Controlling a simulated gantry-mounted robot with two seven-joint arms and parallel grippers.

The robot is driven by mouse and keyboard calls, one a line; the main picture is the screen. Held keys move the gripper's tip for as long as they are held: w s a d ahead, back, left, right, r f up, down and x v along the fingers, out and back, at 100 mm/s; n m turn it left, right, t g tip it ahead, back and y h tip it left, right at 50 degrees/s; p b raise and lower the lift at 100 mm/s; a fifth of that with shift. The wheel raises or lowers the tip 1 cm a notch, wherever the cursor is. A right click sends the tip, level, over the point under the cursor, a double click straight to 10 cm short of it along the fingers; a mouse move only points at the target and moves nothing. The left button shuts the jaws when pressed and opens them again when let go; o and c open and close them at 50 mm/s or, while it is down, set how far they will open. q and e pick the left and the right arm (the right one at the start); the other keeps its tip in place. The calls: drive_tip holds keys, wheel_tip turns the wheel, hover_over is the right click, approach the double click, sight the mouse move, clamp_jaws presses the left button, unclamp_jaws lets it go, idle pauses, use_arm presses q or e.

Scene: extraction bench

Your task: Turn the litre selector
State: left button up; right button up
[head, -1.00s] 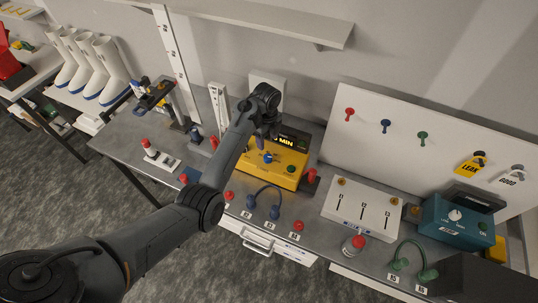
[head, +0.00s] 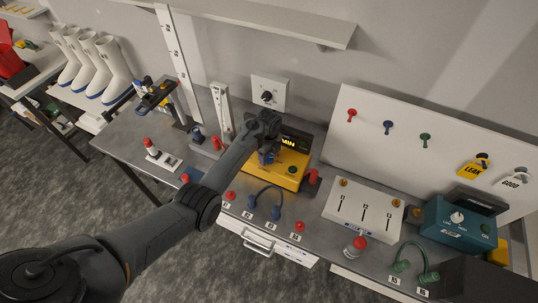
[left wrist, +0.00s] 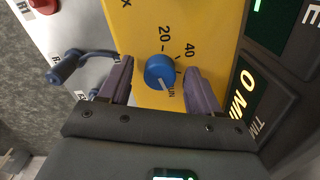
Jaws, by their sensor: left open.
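A blue knob (left wrist: 159,70) with a white pointer line sits on the yellow box (head: 272,174), among printed marks including 20 and 40. I take it for the litre selector, though no litre label is readable. My left gripper (left wrist: 158,86) is open, one finger on each side of the knob, with a gap visible on both sides. In the head view the left gripper (head: 268,154) is over the yellow box and partly hides the knob. The box's dark display (left wrist: 250,92) shows part of a number and MIN. My right gripper is not in view.
A blue hose (head: 264,197) lies in front of the yellow box. A red-topped post (head: 312,178) stands just right of it. A white slider panel (head: 362,212) and a teal box (head: 458,222) are farther right. A wall dial (head: 266,97) is behind the arm.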

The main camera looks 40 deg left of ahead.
use_arm(q)
drive_tip(key=c, duration=1)
drive_tip(key=shift+c, duration=0.2)
drive_tip(key=shift+r, duration=0.1)
drive_tip(key=shift+n+p, duration=0.7)
drive_tip(key=shift+n, duration=0.1)
drive_tip(key=n+p, duration=0.1)
drive_tip(key=n, duration=0.1)
drive_tip(key=shift+n, duration=0.3)
drive_tip(key=n+p, duration=0.1)
drive_tip(key=n, duration=0.2)
drive_tip(key=shift+n+p, duration=0.4)
drive_tip(key=shift+s+d+n, duration=0.1)
drive_tip(key=shift+n, duration=0.7)
